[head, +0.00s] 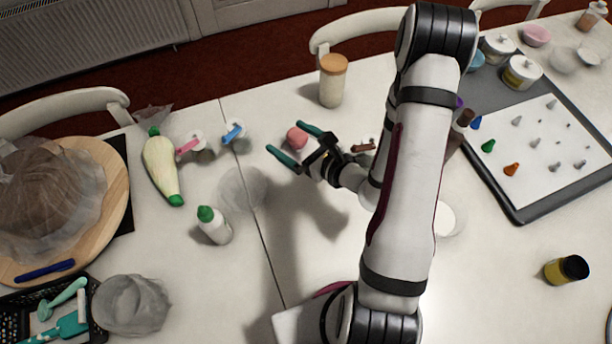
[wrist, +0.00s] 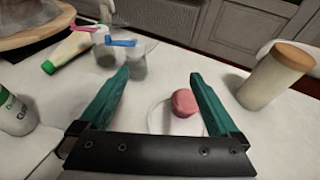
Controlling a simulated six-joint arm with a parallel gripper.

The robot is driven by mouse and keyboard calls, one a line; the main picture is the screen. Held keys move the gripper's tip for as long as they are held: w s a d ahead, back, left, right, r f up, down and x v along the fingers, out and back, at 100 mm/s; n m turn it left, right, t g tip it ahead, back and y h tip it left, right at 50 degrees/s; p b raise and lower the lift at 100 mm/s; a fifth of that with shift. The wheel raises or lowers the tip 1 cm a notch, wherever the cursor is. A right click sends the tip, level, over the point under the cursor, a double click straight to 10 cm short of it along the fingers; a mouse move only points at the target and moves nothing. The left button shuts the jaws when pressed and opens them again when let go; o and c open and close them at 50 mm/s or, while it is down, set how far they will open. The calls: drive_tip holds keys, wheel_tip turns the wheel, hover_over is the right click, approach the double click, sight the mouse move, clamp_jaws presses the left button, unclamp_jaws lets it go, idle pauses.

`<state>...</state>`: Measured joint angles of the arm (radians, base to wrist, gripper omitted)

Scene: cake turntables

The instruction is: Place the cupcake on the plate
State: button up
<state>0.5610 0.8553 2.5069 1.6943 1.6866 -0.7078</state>
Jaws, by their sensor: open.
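A small pink round item, which looks like the cupcake (head: 297,137), stands on the white table. In the head view it shows between the spread teal fingers of my gripper (head: 295,142). In the wrist view the pink item (wrist: 184,102) lies between the fingers of my gripper (wrist: 155,95), nearer the right one, with a gap to the left one. My gripper is open and holds nothing. A faint pale round outline (wrist: 155,122) shows around or beside the pink item; I cannot tell whether it is the plate. A white disc (head: 446,218), partly hidden by my arm, may be the plate.
A jar with a wooden lid (head: 332,82) stands behind the pink item. A green-capped bottle (head: 214,226), a clear round dish (head: 242,188) and a piping bag (head: 162,168) are to the left. A grey tray (head: 520,212) lies at right. The front right table has free room.

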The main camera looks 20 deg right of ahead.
drive_tip(key=s+a+r+n+g+y, duration=0.4)
drive_tip(key=a+r+n, duration=0.2)
drive_tip(key=a, duration=0.1)
drive_tip(key=s+a+r+n+g+y, duration=0.3)
drive_tip(key=a+r+n+y, duration=0.1)
drive_tip(key=a+r+n, duration=0.25)
drive_tip(key=s+a+n+g+h, duration=0.2)
drive_tip(key=s+n+g+h, duration=0.5)
drive_tip(key=s, duration=0.8)
drive_tip(key=s+d+n+h, duration=0.3)
drive_tip(key=d+n+h, duration=0.2)
drive_tip(key=d, duration=0.4)
drive_tip(key=shift+d+r+n, duration=0.15)
drive_tip(key=shift+d+n, duration=0.05)
drive_tip(key=shift+n, duration=0.35)
